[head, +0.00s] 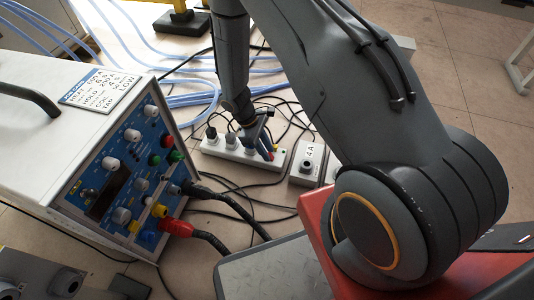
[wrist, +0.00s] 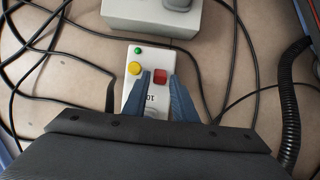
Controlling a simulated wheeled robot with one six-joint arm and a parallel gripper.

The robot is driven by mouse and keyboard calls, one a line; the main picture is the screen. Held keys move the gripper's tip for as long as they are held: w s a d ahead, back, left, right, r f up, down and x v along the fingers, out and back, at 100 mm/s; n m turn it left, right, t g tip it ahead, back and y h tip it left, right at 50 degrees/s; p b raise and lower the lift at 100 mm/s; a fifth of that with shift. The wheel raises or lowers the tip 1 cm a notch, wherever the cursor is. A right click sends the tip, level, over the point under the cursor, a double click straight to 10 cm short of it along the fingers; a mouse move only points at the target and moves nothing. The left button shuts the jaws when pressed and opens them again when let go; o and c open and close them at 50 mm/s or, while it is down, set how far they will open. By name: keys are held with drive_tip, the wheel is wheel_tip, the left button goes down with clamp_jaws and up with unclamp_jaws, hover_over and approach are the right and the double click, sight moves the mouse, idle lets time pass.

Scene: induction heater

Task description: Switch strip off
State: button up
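The white power strip (head: 228,155) lies on the floor, with dark and grey plugs in its left part. In the wrist view its end (wrist: 132,98) shows a green lamp (wrist: 138,50), a yellow round button (wrist: 134,68) and a red switch (wrist: 159,76). My gripper (head: 267,156) points down over this right end. In the wrist view my gripper (wrist: 159,78) has its blue-grey fingers apart, one on each side of the red switch, with nothing held. I cannot tell whether the fingertips touch the strip or which way the switch is tipped.
A white box marked 4A (head: 308,160) stands right beside the strip's end. The induction heater (head: 130,170), with knobs and thick cables, stands at the left. Black cables and blue hoses (head: 185,100) lie around the strip.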

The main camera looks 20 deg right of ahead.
drive_tip(key=shift+s+d+f, duration=0.1)
drive_tip(key=shift+d+f, duration=0.1)
drive_tip(key=shift+f, duration=0.3)
drive_tip(key=shift+c, duration=0.3)
clamp_jaws()
